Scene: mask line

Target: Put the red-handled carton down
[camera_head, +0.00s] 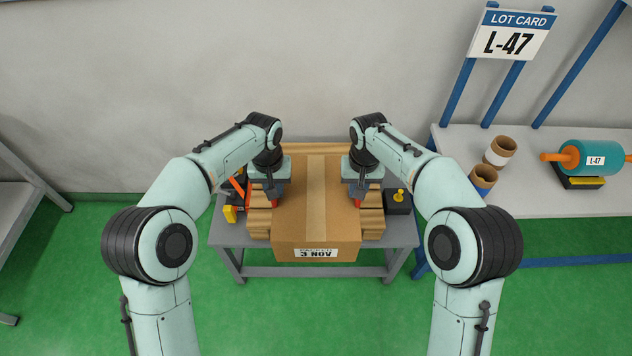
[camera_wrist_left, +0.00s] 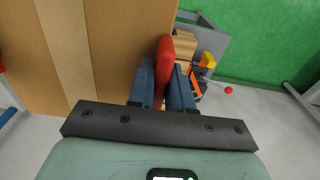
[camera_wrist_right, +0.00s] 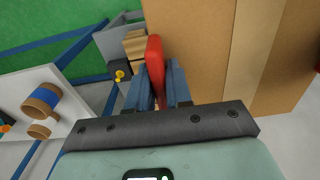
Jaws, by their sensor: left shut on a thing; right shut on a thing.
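The brown carton (camera_head: 316,215) with a tape strip and an upside-down label sits between my two arms, over a wooden pallet (camera_head: 372,222) on a grey table. I cannot tell whether its underside touches the pallet. My left gripper (camera_head: 272,200) is shut on the red handle (camera_wrist_left: 166,62) on the carton's left side. My right gripper (camera_head: 357,200) is shut on the red handle (camera_wrist_right: 155,60) on the carton's right side. The carton also fills much of the left wrist view (camera_wrist_left: 125,40) and the right wrist view (camera_wrist_right: 205,50).
The grey table (camera_head: 230,236) holds an orange and yellow tool (camera_head: 232,212) at left and a dark box with a yellow knob (camera_head: 398,202) at right. A white bench (camera_head: 540,200) at right carries cardboard rolls (camera_head: 498,152) and a teal roll (camera_head: 590,158). A wall stands behind.

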